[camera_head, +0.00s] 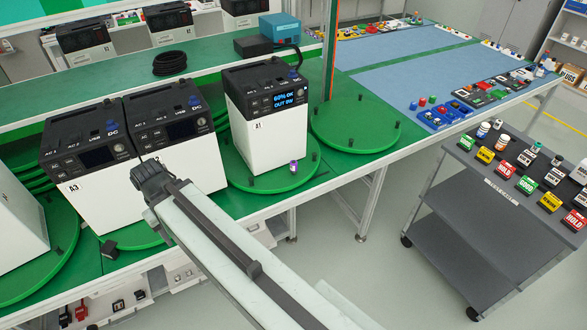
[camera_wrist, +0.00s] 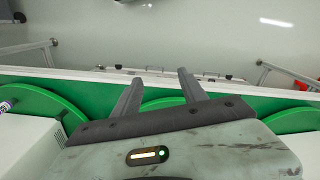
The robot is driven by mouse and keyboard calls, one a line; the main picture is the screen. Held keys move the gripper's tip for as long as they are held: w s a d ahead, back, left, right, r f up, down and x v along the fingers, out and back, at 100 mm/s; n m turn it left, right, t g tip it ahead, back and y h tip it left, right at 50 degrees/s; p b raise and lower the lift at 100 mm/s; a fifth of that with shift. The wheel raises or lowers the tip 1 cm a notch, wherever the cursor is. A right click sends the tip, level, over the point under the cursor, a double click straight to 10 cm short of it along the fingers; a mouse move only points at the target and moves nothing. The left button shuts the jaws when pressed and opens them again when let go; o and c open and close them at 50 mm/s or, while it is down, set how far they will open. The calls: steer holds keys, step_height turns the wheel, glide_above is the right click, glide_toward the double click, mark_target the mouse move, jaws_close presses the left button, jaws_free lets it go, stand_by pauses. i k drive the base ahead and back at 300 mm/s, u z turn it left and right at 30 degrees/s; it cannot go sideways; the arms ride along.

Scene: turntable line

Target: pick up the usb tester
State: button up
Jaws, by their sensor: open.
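No thing is clearly readable as the usb tester. A small purple-and-white item (camera_head: 293,167), too small to identify surely, stands on the green turntable (camera_head: 245,180) in front of the white unit with the lit blue display (camera_head: 268,122). It also shows at the left edge of the wrist view (camera_wrist: 5,105). My gripper (camera_wrist: 158,76) is open, its two dark fingers apart with nothing between them. They reach over the green table near its front edge, to one side of the purple item. In the head view my arm covers part of the table, and the fingers are not clear.
More white units with black tops (camera_head: 90,180) stand close together at the left. A small black piece (camera_head: 109,250) lies near the front edge. An empty turntable (camera_head: 355,125) is at the right. A grey cart (camera_head: 470,210) with labelled blocks stands beyond clear floor.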

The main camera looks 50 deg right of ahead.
mark_target(294, 164)
steer(key=z, duration=0.3)
steer(key=k, duration=0.9)
steer(key=u, duration=0.3)
steer(key=i, duration=1.5)
